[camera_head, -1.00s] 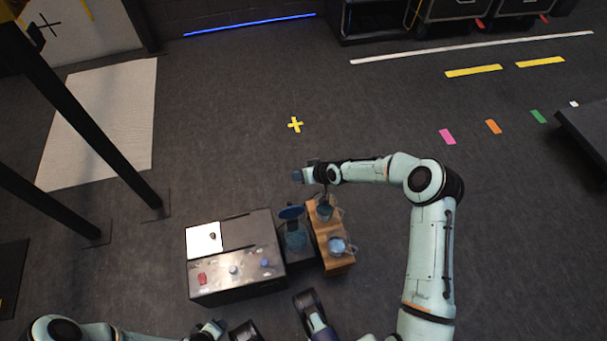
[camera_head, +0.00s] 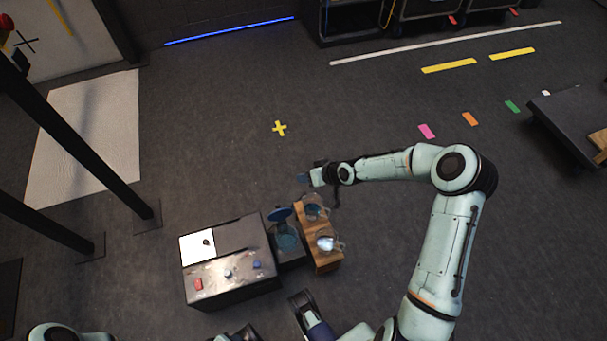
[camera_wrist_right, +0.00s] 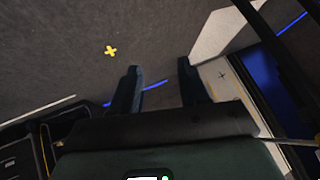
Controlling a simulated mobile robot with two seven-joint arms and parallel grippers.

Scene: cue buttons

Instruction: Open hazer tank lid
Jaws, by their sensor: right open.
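The hazer (camera_head: 233,284) is a dark box with a white panel on top, at lower middle of the head view. Its tank (camera_head: 286,240) is a bluish clear container at the box's right side. The blue round tank lid (camera_head: 280,214) stands raised and tilted at the tank's far edge, so the tank's mouth looks uncovered. My right gripper (camera_head: 303,179) is beyond the lid and slightly right of it, apart from it. Its two fingers are apart and empty in the right wrist view (camera_wrist_right: 160,82).
A wooden stand (camera_head: 326,262) right of the tank holds two clear jugs: the far jug (camera_head: 313,209) and the near jug (camera_head: 327,243). A red switch (camera_head: 198,284) and blue knobs are on the hazer. Black poles stand left. Floor around the yellow cross (camera_head: 280,128) is clear.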

